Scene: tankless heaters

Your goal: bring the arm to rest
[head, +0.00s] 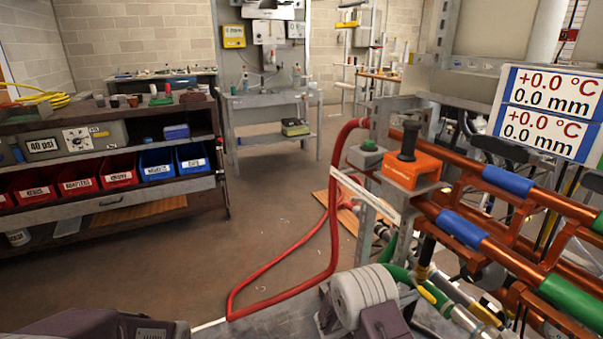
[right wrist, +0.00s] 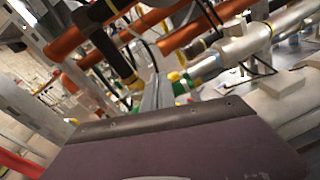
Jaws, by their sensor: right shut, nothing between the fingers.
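My right gripper (head: 362,292) is low in the head view, right of centre, above the grey surface at the bottom edge. It is shut with nothing held. In the right wrist view, my own dark purple housing fills the lower part and the view is tilted, with copper and silver pipes beyond it. A dark purple part of my own body shows at the bottom left of the head view. My left gripper is not in view.
Orange pipes (head: 470,236) with blue and green sleeves run close on the right, by an orange block (head: 411,170). A red hose (head: 283,295) loops beside my gripper. A workbench with bins (head: 119,175) stands left. The floor (head: 270,215) between is mostly clear.

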